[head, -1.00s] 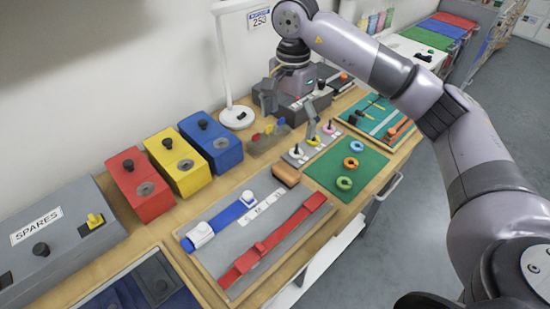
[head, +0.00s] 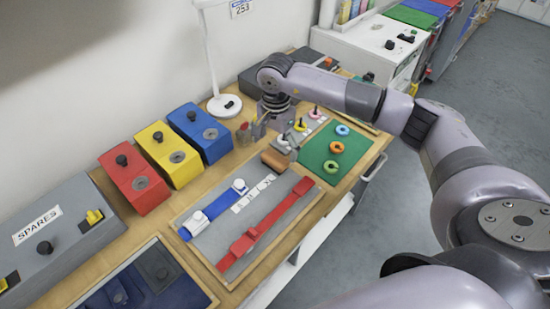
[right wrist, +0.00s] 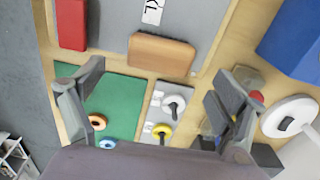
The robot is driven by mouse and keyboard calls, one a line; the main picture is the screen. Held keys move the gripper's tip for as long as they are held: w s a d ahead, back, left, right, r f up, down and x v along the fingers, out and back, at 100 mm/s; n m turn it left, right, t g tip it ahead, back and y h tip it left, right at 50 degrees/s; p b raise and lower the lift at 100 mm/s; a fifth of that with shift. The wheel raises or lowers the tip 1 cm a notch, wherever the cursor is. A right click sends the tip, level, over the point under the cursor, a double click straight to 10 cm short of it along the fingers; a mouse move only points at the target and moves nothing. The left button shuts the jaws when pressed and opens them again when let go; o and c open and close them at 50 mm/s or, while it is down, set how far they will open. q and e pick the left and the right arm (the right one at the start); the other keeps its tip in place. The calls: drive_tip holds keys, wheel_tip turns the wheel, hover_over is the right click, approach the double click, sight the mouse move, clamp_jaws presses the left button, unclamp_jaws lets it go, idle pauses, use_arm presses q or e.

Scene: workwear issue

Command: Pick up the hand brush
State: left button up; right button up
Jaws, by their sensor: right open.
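The hand brush appears to be the brown wooden block (head: 275,160) at the far end of the grey board; no bristles show. In the right wrist view the brown block (right wrist: 161,53) lies crosswise on the board, with nothing covering it. My right gripper (head: 275,133) is above the table just beyond the block in the head view. In the right wrist view its two fingers (right wrist: 150,95) are spread wide with nothing between them, and the block lies ahead of them. My left gripper is not in view.
A green mat (head: 318,155) with colored rings lies to the right. Red, yellow and blue boxes (head: 205,137) stand along the wall. A white lamp (head: 222,104) stands behind.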

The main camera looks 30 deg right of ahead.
sight(275, 157)
wheel_tip(275, 157, down, 4)
drive_tip(key=shift+a+r+p, duration=0.15)
drive_tip(key=shift+p, duration=0.6)
drive_tip(key=shift+f, duration=0.3)
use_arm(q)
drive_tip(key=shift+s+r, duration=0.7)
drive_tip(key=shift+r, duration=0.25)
use_arm(e)
drive_tip(key=c, duration=1.3)
